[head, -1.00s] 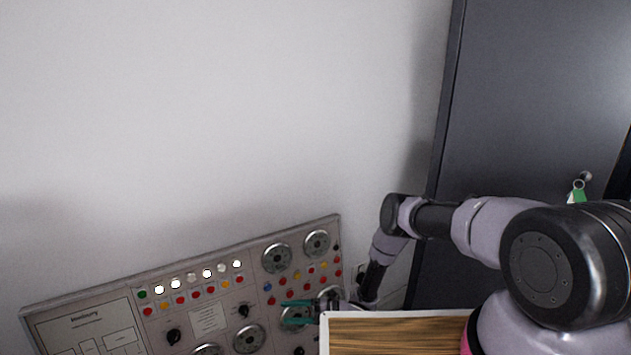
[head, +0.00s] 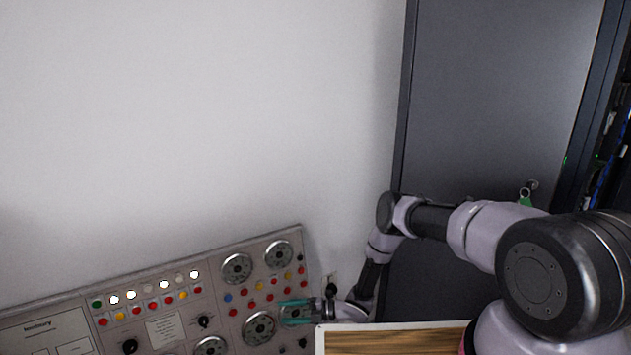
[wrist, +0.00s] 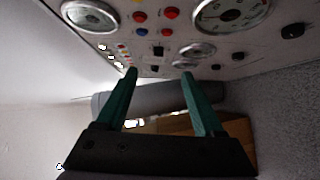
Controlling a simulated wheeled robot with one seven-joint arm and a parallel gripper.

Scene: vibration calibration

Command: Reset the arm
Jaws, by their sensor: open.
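My arm reaches from the lower right, bent at the elbow, down toward a grey control panel (head: 217,290). My gripper (head: 291,312) has green fingers and is in front of the panel's right part, by the dials. In the wrist view my gripper (wrist: 159,74) is open, its two fingers apart with nothing between them, pointing toward the panel. Whether the fingertips touch the panel cannot be told.
The wooden board (head: 395,341) is at the bottom, close to my forearm. A dark cabinet (head: 490,100) with a key and green tag (head: 526,198) stands behind my arm. A rack with cables (head: 608,140) is at far right. The white wall area above the panel is clear.

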